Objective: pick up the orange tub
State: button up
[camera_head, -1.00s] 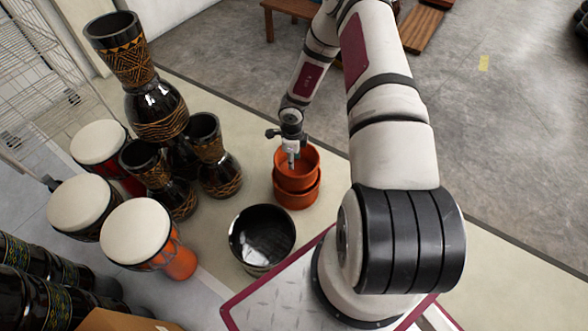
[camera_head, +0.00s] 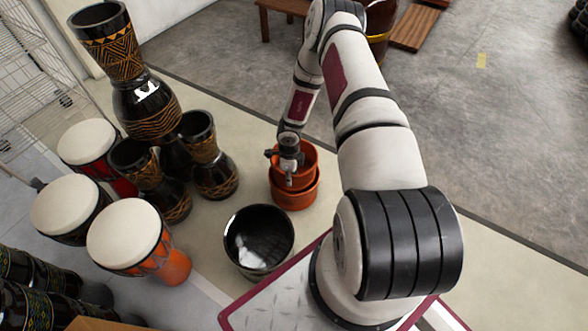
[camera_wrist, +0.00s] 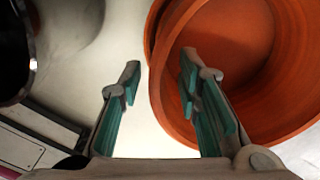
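Two orange tubs are stacked on the pale floor strip in the head view, an upper tub (camera_head: 308,163) in a lower tub (camera_head: 297,200). My gripper (camera_head: 289,182) is at the near left side of the upper tub and hides part of its rim. In the wrist view, orange tub walls (camera_wrist: 235,45) fill the upper right. My gripper (camera_wrist: 160,80) is open and empty there. The tub's left wall shows between the fingers, with the right finger over the tub's opening and the left finger outside it. I cannot tell whether either finger touches.
A black glossy tub (camera_head: 259,240) stands close in front, to the left of the stack. Several goblet drums (camera_head: 150,110) and white-topped drums (camera_head: 124,232) crowd the left side. The grey floor on the right is largely clear.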

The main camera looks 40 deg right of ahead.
aim_at(290, 188)
notch_tip(290, 188, down, 3)
jog(key=shift+f+b, duration=0.2)
jog(key=shift+b, duration=0.5)
grip_shut()
jog(key=shift+r, duration=0.15)
